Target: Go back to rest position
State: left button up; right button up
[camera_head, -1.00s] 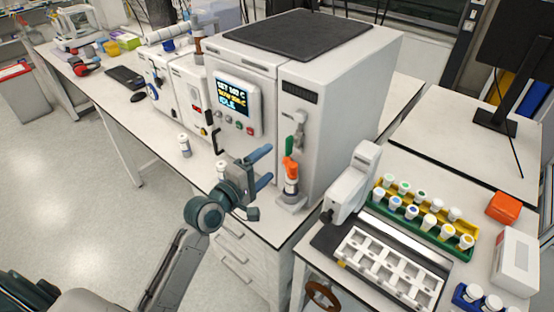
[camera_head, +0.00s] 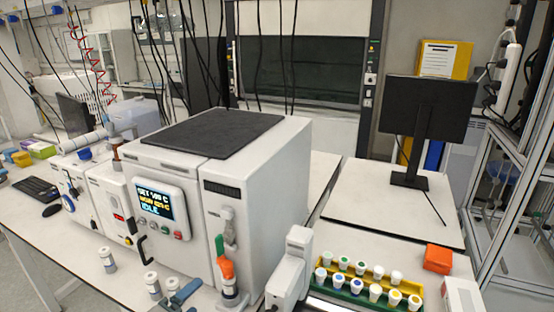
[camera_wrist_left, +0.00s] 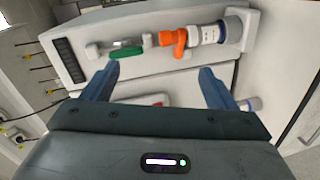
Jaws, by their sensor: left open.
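My left gripper (camera_head: 180,296) shows only in part at the bottom edge of the head view, in front of the large white reactor unit (camera_head: 262,180). In the left wrist view its two blue fingers (camera_wrist_left: 158,75) are spread apart with nothing between them. They point at the reactor's front. A vessel with an orange valve (camera_head: 228,285) stands at the reactor's front right; in the wrist view the orange valve (camera_wrist_left: 176,38) lies beyond the fingers, apart from them. My right gripper is not in view.
White-capped vials (camera_head: 108,260) and (camera_head: 152,284) stand on the bench left of the gripper. A yellow and green rack (camera_head: 365,288) with several vials, an orange box (camera_head: 437,258) and a monitor (camera_head: 428,108) are to the right. The reactor's screen (camera_head: 154,201) is lit.

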pick_arm(q)
jog(key=s+a+f+m+g+y, duration=0.25)
jog(key=s+f+m+g, duration=0.45)
jog(key=s, duration=0.5)
jog(key=s+a+f+m+g+y, duration=0.2)
jog(key=s+f+m+g+y, duration=0.45)
jog(key=s, duration=0.65)
notch_tip(320, 180, down, 36)
jog(key=a+n+h+b, duration=0.1)
jog(key=a+h+b, duration=0.1)
jog(key=b, duration=0.4)
jog(key=s+a+f+b, duration=0.1)
jog(key=s+f+b, duration=0.1)
jog(key=s+f, duration=0.7)
jog(key=s+f+b, duration=0.3)
jog(key=s+f, duration=0.6)
jog(key=f, duration=0.7)
jog(key=shift+s+a+f, duration=0.3)
jog(key=shift+a+f, duration=0.05)
jog(key=shift+n, duration=0.25)
